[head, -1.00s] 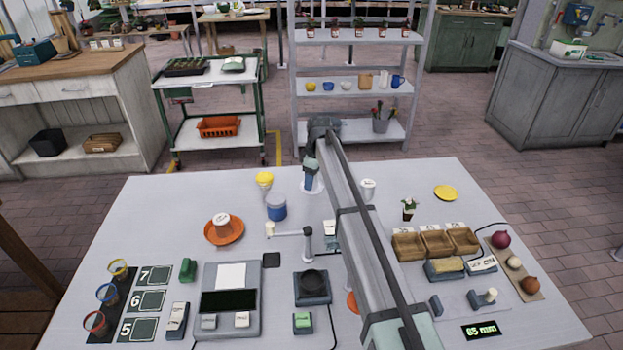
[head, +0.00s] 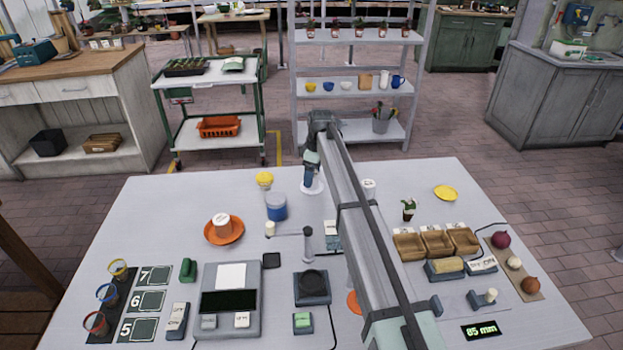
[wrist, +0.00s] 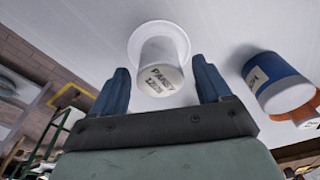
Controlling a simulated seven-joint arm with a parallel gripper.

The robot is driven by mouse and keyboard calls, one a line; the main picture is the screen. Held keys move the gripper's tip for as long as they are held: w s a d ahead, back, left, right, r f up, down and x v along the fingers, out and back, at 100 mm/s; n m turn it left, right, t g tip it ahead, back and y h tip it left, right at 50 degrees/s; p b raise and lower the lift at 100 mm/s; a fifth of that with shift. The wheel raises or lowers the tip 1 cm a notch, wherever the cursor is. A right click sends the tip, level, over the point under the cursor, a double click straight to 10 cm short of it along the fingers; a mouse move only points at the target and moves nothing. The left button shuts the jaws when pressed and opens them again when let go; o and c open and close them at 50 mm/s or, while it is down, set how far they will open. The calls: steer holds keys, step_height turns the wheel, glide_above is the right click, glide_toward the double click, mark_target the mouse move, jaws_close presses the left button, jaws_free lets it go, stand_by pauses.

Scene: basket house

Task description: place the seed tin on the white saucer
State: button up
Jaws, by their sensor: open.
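The white seed tin (wrist: 160,78), with dark lettering on its near face, stands on the white saucer (wrist: 143,31) in the wrist view. The saucer also shows in the head view (head: 314,188), at the back middle of the table; the tin is hard to make out there. My gripper (wrist: 168,85) is open, with one blue finger on each side of the tin and visible gaps between. In the head view my gripper (head: 311,178) is just above the saucer.
A blue canister (head: 276,208) stands left of the saucer, and an orange dish (head: 224,236) with a white tin (head: 221,222) is farther left. Another white tin (head: 369,186) is to the right, partly behind my arm. A yellow dish (head: 446,193) lies farther right.

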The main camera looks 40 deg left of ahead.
mark_target(316, 174)
steer(key=r, duration=0.6)
steer(key=d+r, duration=0.1)
steer(key=r, duration=0.2)
steer(key=shift+w+r, duration=0.2)
steer(key=shift+r, duration=0.05)
